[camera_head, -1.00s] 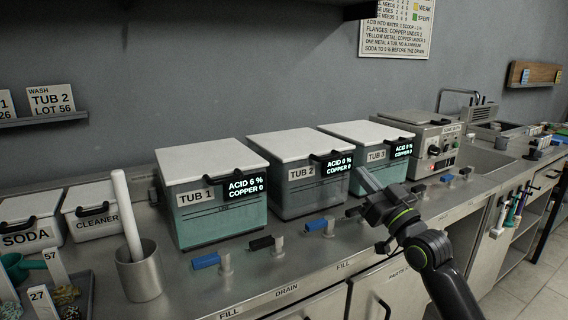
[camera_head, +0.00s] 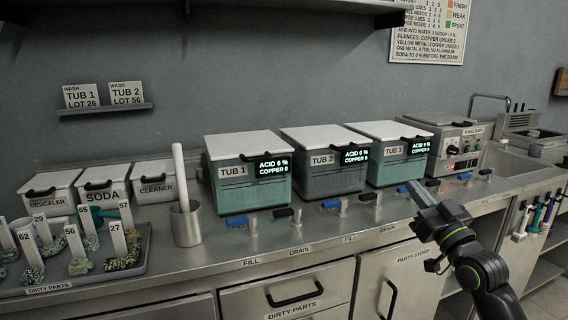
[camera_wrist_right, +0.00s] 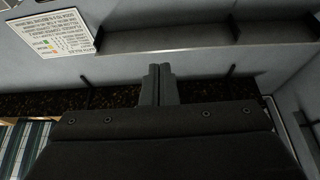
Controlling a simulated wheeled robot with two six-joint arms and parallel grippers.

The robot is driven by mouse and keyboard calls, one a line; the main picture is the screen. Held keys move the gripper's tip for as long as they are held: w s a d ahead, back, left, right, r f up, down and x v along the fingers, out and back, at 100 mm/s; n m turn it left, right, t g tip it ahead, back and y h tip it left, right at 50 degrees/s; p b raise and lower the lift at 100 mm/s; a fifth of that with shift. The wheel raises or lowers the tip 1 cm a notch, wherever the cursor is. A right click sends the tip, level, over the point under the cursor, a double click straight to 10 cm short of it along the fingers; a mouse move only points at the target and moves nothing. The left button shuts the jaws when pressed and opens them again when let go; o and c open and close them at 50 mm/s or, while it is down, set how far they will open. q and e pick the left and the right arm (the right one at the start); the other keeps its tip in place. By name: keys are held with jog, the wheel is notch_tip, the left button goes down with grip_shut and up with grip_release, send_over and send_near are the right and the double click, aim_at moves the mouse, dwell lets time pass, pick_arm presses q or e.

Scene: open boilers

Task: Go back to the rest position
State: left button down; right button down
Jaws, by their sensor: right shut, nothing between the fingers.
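My right gripper (camera_head: 418,190) is in front of the counter at the right in the head view, with its arm coming up from the lower right. Its fingers are shut together and empty; in the right wrist view the two fingertips (camera_wrist_right: 158,72) sit side by side with nothing between them. It stands apart from the tubs, in front of Tub 3 (camera_head: 390,172). My left gripper is not in view.
Tub 1 (camera_head: 232,190) and Tub 2 (camera_head: 318,182) stand lidded on the steel counter (camera_head: 330,232), with valve handles before them. A metal cup (camera_head: 186,228) with a white rod, bins and a dirty-parts tray (camera_head: 140,262) are left. The sonicator (camera_head: 462,152) is right.

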jog(key=w+d+f+m+g+h+p, duration=0.1)
jog(key=d+f+m+g+h+p, duration=0.15)
jog(key=f, duration=1.05)
jog(key=w+d+f+m+g+h+p, duration=0.15)
jog(key=d+f+h, duration=0.25)
jog(key=f, duration=0.8)
jog(key=s+d+f+g+h+p, duration=0.15)
jog(key=s+f, duration=0.25)
jog(key=f, duration=0.4)
jog(key=s+f+g, duration=0.3)
jog(key=s+f, duration=0.1)
jog(key=f, duration=0.3)
jog(key=s+d+f+g, duration=0.1)
jog(key=s+f+g, duration=0.1)
jog(key=s+f, duration=0.45)
jog(key=s+a+f+g+p, duration=0.1)
jog(key=s+f+g+p, duration=0.3)
jog(key=s+f, duration=1.35)
jog(key=s+a+f+g, duration=0.2)
jog(key=s, duration=0.7)
jog(key=s+a+f+g, duration=0.1)
jog(key=s+a+f, duration=0.1)
jog(key=s, duration=0.7)
jog(key=s+a+f+g, duration=0.1)
jog(key=s+a+g, duration=0.1)
jog(key=s, duration=0.7)
jog(key=shift+f+g+p, duration=0.35)
jog(key=shift+f, duration=0.05)
